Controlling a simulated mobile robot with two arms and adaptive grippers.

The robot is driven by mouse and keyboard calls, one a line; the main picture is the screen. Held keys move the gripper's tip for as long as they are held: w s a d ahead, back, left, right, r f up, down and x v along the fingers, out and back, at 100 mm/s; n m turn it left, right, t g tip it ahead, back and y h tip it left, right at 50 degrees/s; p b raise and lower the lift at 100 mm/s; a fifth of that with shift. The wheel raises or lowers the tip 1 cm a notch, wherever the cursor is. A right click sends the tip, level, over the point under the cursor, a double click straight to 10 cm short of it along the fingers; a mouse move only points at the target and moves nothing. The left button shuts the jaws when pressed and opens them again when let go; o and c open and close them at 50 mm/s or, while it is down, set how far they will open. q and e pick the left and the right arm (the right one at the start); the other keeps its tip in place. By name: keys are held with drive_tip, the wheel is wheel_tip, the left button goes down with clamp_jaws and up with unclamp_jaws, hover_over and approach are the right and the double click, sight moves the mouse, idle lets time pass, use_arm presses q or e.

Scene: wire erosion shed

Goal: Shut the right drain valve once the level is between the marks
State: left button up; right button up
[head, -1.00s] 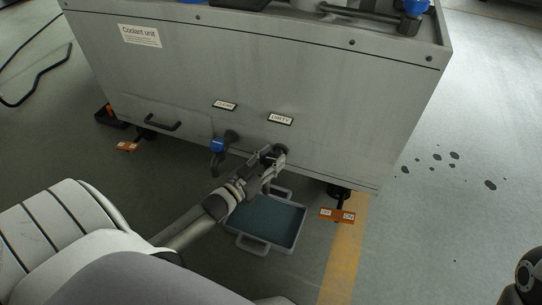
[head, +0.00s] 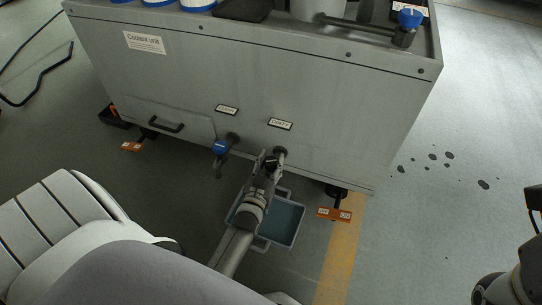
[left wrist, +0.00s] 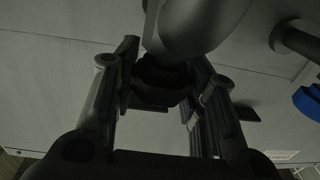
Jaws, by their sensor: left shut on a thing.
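The grey coolant unit (head: 330,95) has two drain valves low on its front. The right drain valve (head: 281,151) is under the DIRTY label (head: 280,123). My left gripper (head: 268,163) is at this valve, its fingers closed on the dark valve handle (left wrist: 160,80). In the left wrist view the handle sits between both fingers. Gripper and arm hide most of the valve, so its turn position is unclear. A grey tray (head: 303,221) with bluish liquid stands on the floor below, partly behind my arm. I cannot make out level marks.
The other valve, with a blue handle (head: 220,147), is just left, under another label (head: 227,109). Orange tags (head: 334,215) are by the unit's feet. A yellow floor stripe (head: 338,262) runs right of the tray. Floor at the right is open, with dark spots (head: 448,155).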

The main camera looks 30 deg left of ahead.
sight(269, 168)
idle(0.3)
use_arm(q)
drive_tip(key=o, duration=1)
drive_tip(key=shift+o, duration=0.2)
drive_tip(key=shift+v, duration=3.8)
